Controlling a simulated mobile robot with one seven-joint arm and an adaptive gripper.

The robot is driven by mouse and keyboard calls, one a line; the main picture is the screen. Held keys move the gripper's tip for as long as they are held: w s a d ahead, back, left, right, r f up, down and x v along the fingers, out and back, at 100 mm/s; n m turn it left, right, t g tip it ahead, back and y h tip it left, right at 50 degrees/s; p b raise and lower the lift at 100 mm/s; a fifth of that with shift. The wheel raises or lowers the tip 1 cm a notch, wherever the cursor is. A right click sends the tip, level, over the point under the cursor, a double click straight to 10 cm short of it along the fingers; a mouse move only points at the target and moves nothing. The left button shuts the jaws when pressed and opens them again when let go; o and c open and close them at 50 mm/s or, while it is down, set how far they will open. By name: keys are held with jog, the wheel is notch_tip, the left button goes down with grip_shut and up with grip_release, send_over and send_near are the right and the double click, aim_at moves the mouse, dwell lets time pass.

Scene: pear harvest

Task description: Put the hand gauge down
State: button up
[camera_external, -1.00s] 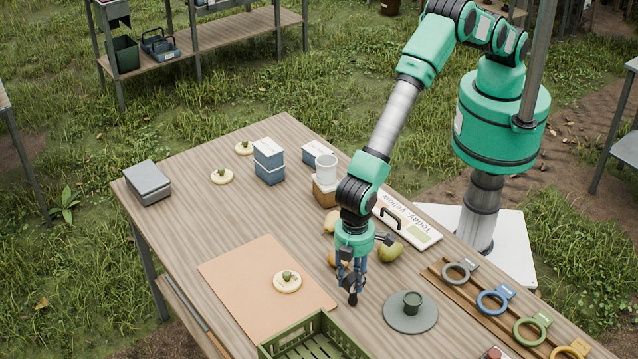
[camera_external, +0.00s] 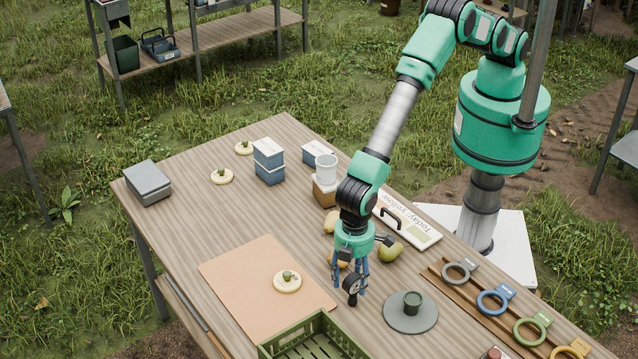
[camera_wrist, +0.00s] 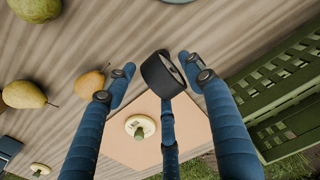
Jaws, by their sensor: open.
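The hand gauge (camera_external: 351,285), a dark round body with a dial, is at the table top below my gripper, between the fingertips. It also shows in the wrist view (camera_wrist: 158,75), dial turned to the right. My gripper (camera_external: 349,273) is open, its blue fingers spread around the gauge. In the wrist view my gripper (camera_wrist: 160,80) has a finger on each side of the gauge and a third behind it; the right fingertip is very close to it, and I cannot tell if they touch.
Pears (camera_external: 391,252) lie just behind my gripper. A grey round mat (camera_external: 425,318) with a dark cup (camera_external: 412,302) is to the right. A green crate (camera_external: 318,335) stands at the front. A tan board (camera_external: 250,285) lies left. Coloured rings (camera_external: 495,301) sit on a wooden rack.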

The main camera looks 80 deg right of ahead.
notch_tip(320, 180, up, 12)
dwell(0.7)
jog(key=shift+r, duration=0.1)
dwell(0.4)
jog(key=shift+w, duration=0.1)
dwell(0.3)
